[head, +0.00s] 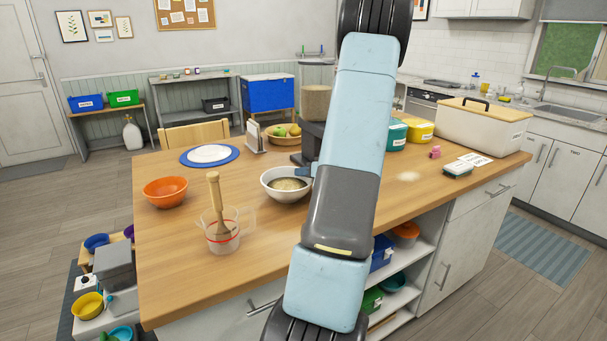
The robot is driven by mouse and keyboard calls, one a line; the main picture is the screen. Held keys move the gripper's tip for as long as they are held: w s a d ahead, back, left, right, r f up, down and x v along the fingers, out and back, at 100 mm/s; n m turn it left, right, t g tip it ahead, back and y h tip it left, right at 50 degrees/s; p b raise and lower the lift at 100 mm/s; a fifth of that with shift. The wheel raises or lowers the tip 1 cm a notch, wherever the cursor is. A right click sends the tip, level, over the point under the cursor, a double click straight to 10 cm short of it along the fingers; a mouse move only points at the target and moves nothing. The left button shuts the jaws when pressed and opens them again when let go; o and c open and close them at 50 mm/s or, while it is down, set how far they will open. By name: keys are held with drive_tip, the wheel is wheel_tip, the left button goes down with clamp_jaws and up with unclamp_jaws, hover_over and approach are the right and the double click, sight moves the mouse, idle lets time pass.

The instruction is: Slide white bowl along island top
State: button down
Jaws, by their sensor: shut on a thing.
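The white bowl (270,191) sits upright on the wooden island top (330,230), near its middle, with something beige inside. My gripper (312,170) is at the bowl's right rear rim, partly hidden behind my blue and grey arm. It is shut on the bowl's rim. The bowl's right edge lies close against my arm in the picture, and the fingertips are hard to make out.
A clear measuring jug (222,236) with a wooden-handled tool stands in front left of the bowl, an orange bowl (165,191) farther left. A plate on a blue mat (209,156), a napkin holder (255,138) and a fruit basket (283,135) are behind. The front centre is bare.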

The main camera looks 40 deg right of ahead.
sight(307, 182)
drive_tip(key=shift+s+f, duration=0.1)
drive_tip(key=shift+s, duration=0.05)
idle(0.4)
drive_tip(key=shift+s+a, duration=0.3)
drive_tip(key=shift+s, duration=0.35)
drive_tip(key=shift+s+a, duration=0.3)
drive_tip(key=shift+s, duration=0.3)
drive_tip(key=c, duration=1.1)
unclamp_jaws()
drive_tip(key=v, duration=1.3)
drive_tip(key=shift+s, duration=0.35)
